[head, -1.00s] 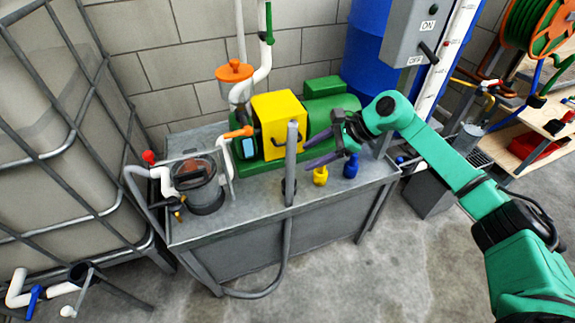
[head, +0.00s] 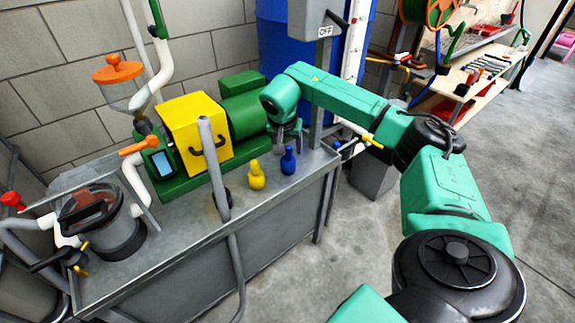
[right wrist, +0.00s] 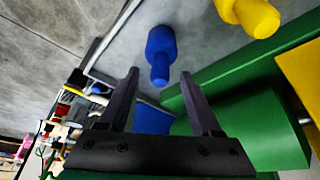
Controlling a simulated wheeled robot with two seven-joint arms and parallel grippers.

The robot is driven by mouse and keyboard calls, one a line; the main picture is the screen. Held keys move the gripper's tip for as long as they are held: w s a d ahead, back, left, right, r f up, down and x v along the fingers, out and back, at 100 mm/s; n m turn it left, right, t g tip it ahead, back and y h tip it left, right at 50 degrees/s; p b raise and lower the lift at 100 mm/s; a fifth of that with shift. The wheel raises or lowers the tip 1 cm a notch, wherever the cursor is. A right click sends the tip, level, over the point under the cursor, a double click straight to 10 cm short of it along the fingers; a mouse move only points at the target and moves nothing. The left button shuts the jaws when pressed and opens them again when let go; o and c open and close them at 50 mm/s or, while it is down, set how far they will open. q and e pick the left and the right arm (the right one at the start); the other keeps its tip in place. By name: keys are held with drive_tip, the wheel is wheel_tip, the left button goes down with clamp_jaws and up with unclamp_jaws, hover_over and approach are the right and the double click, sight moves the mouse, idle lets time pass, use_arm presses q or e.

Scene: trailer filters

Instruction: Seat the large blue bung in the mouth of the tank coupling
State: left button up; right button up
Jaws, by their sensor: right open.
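The blue bung (head: 288,160) stands upright on the grey metal bench, right of a yellow bung (head: 256,176). In the right wrist view the blue bung (right wrist: 160,55) lies just beyond the fingertips, roughly in line with the gap between them. My right gripper (head: 288,135) is above and behind it in the head view, partly hidden by its own wrist. In the right wrist view its two dark fingers (right wrist: 159,76) are spread, with nothing between them. I cannot make out the tank coupling in the current views. My left gripper is not in view.
A green pump with a yellow cover (head: 197,130) stands behind the bungs. A grey hose (head: 213,165) rises left of the yellow bung. A clear strainer pot (head: 105,225) is at the bench's left end.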

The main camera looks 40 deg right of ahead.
drive_tip(key=shift+x, duration=1.2)
drive_tip(key=shift+r, duration=0.15)
drive_tip(key=shift+c, duration=0.3)
clamp_jaws()
